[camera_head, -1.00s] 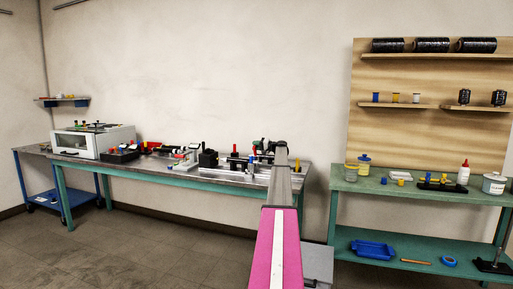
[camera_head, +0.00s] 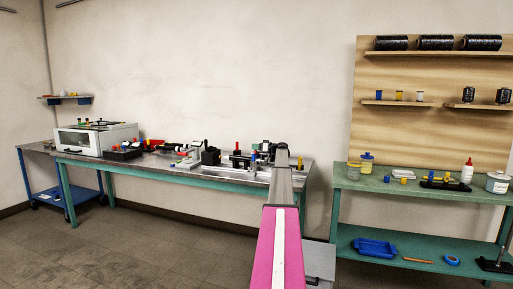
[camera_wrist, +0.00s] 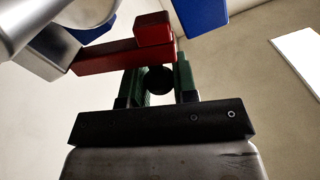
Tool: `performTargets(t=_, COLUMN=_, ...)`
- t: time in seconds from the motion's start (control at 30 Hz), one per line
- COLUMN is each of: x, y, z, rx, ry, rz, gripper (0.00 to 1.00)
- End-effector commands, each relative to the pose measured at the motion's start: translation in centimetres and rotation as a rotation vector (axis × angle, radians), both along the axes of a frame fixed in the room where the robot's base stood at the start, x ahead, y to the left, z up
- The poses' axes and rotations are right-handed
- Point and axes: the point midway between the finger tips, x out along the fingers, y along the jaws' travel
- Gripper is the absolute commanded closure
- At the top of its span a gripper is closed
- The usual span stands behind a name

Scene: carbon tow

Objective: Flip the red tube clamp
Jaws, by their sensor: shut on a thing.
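In the wrist view, the red tube clamp (camera_wrist: 112,57) is a red bar with a square red block on top, lying across the tips of my gripper (camera_wrist: 157,72). My gripper has green fingers on a black bar and is shut on the red clamp. A dark round shape shows between the fingers; I cannot tell what it is. Blue (camera_wrist: 203,12) and silver (camera_wrist: 40,20) parts are close beside and above the clamp. In the head view, my pink and grey arm reaches to the right end of the long bench and hides the gripper.
The long grey-topped bench (camera_head: 215,172) carries black fixtures, a silver rail and small coloured parts. A white box-shaped machine (camera_head: 93,140) stands at its left end. A green shelf bench (camera_head: 400,187) with jars and bottles stands at the right. The floor in front is clear.

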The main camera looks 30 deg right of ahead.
Motion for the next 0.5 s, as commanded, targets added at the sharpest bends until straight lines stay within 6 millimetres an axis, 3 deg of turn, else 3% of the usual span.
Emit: performTargets(t=0.5, x=-0.58, y=0.47, z=-0.79, rx=-0.129, ry=-0.11, rz=-0.001, gripper=1.0)
